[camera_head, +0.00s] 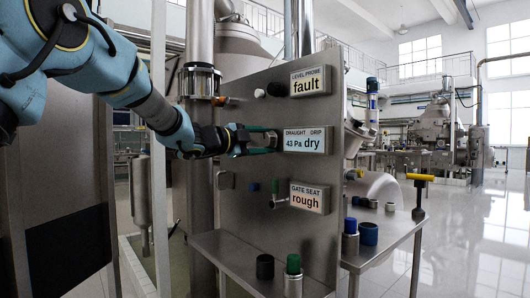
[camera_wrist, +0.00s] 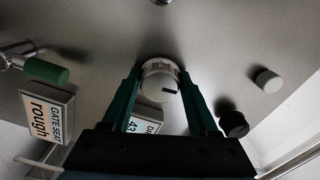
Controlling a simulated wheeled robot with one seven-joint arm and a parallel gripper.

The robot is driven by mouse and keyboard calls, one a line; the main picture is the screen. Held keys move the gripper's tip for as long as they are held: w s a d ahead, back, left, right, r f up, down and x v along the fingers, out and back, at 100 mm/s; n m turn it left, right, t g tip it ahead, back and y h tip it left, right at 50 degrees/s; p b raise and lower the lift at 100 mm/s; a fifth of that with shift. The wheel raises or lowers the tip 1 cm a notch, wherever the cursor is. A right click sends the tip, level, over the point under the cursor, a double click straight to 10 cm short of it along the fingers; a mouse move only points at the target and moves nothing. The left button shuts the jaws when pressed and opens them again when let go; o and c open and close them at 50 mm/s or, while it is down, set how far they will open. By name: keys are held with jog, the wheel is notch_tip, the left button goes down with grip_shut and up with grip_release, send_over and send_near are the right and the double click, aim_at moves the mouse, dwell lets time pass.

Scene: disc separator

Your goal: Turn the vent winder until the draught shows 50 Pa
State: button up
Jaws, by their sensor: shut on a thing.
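The vent winder (camera_wrist: 160,82), a round pale knob with a dark mark on its face, stands on the grey panel (camera_head: 240,215). In the wrist view my gripper (camera_wrist: 163,76) has its green fingers on either side of it, closed on it. In the head view my gripper (camera_head: 264,140) reaches the panel from the left, and its fingers largely hide the winder. Just right of it, the draught display (camera_head: 304,139) reads 43 Pa, with drip "dry". In the wrist view this display (camera_wrist: 150,119) is partly hidden by my gripper.
The level probe display (camera_head: 311,82) reads "fault", beside a black knob (camera_head: 277,89) and a pale knob (camera_head: 259,93). Below, the gate seat display (camera_head: 309,198) reads "rough", by a green-handled lever (camera_wrist: 45,70). A green-capped cylinder (camera_head: 293,277) and cups stand on the ledge (camera_head: 225,255).

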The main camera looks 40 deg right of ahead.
jog(key=m+b, duration=0.4)
jog(key=m, duration=0.1)
dwell(0.5)
jog(key=o, duration=1.4)
jog(key=shift+c, duration=0.2)
jog(key=a, duration=1.1)
jog(key=shift+w, duration=0.3)
jog(key=shift+d, duration=0.1)
